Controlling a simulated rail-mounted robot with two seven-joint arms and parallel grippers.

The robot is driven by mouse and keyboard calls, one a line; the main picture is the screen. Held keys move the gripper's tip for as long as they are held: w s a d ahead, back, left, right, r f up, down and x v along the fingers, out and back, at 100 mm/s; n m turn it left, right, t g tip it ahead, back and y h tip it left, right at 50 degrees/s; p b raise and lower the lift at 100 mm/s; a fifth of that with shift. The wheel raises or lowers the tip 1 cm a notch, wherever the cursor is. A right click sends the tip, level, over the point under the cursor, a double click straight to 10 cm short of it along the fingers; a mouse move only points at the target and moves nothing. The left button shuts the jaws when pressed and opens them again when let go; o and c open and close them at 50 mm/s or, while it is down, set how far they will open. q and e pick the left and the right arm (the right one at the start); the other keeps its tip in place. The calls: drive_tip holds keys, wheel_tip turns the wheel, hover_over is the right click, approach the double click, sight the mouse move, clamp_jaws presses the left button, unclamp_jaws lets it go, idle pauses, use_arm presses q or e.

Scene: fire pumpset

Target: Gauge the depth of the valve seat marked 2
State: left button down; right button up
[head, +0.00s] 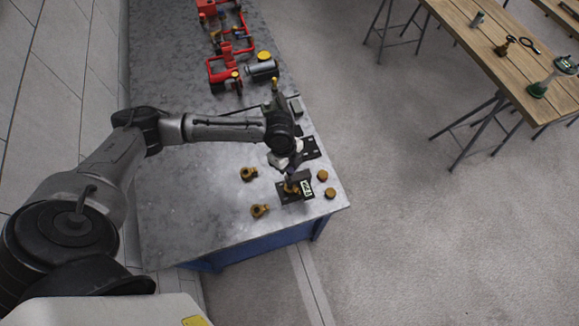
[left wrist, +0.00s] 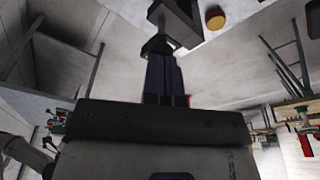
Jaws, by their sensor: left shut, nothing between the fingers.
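My left gripper (head: 292,176) reaches down over the near end of the grey metal bench (head: 190,215), its fingers shut and empty. Just below it is a dark block (head: 283,197) with a brass piece (head: 291,188) and a small pale green-and-white patch (head: 306,188). The fingertips appear close to the brass piece; I cannot tell whether they touch. No number 2 is legible, so I cannot tell which seat is marked 2. In the left wrist view the gripper (left wrist: 172,30) points up the picture, with a round brass piece (left wrist: 215,18) to its right. My right gripper is not in view.
Brass fittings (head: 249,174) (head: 260,211) lie left of the block, and round brass pieces (head: 322,175) (head: 330,193) lie right of it. Red pipework (head: 228,62) and a grey cylinder (head: 262,70) stand farther back. A wooden table (head: 515,70) stands apart at right.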

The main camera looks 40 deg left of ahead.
use_arm(q)
drive_tip(key=shift+f+b, duration=0.4)
drive_tip(key=shift+f, duration=0.65)
drive_tip(key=shift+r, duration=0.15)
idle(0.6)
wheel_tip(320, 180, up, 7)
drive_tip(key=p, duration=0.8)
idle(0.6)
